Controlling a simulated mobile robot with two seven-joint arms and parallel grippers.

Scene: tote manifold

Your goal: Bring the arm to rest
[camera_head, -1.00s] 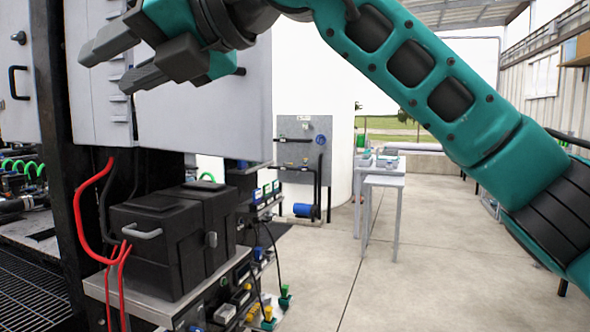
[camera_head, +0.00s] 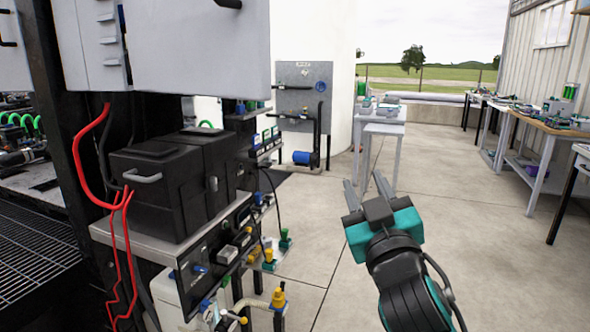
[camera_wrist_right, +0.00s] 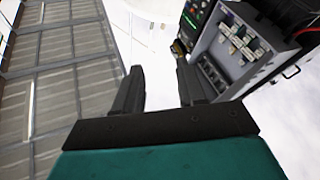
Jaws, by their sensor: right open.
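My right gripper (camera_head: 367,190) is teal and dark grey and shows at the lower middle right of the head view. Its two fingers point up and away, apart, with nothing between them. In the right wrist view, the same gripper (camera_wrist_right: 158,88) has its fingers spread and empty. It hangs over open concrete floor, to the right of the black box cabinet, touching nothing. My left gripper is out of view.
A black box (camera_head: 172,180) with red cables stands on a shelf at left. Below it, a panel with valves and connectors (camera_head: 235,240) juts out. A grey table (camera_head: 381,128) stands ahead, and workbenches (camera_head: 545,125) line the right wall. The middle floor is clear.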

